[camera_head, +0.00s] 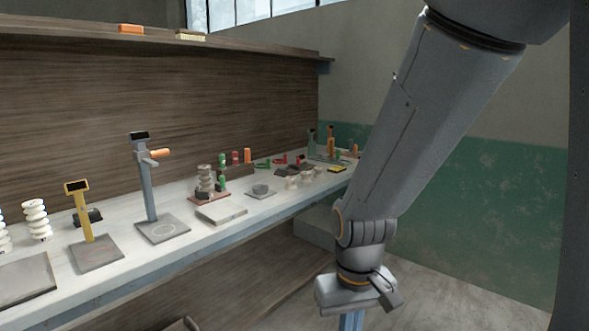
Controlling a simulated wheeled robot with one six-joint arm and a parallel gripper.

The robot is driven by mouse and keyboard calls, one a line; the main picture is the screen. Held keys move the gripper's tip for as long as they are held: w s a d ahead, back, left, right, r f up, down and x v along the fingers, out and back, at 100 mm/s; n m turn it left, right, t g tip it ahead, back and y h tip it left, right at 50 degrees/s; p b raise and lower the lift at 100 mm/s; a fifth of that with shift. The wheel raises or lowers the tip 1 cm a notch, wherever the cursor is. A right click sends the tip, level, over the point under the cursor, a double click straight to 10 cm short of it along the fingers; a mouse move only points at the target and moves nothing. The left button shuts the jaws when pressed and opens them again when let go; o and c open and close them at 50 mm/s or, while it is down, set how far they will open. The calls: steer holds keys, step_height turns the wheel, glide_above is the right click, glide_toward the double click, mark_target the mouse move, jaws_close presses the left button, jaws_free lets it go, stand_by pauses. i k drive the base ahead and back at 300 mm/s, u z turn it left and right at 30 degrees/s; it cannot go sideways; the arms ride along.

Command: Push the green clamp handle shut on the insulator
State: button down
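A ribbed grey-brown insulator (205,180) stands upright on a reddish base plate (209,196) near the middle of the workbench. Green clamp parts, including an upright green handle (222,159), stand just right of it. They are small, and I cannot tell whether the clamp is shut or touches the insulator. My gripper (358,292) hangs at the end of my arm, in front of the bench, to the right of the clamp and lower in the picture. It is well apart from the clamp. Its fingers are not clear, so its opening cannot be told.
The workbench (262,209) holds a tall stand (148,182) with an orange handle, a yellow stand (80,210), white insulators (37,220), a flat grey slab (221,215) and small coloured tools at the far end. A shelf (90,33) runs above. Floor right of my arm is clear.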

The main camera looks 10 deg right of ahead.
mark_target(220, 188)
steer(key=z, duration=0.5)
steer(key=i, duration=1.3)
steer(key=u, duration=0.8)
steer(key=i, duration=0.7)
steer(key=u, duration=0.75)
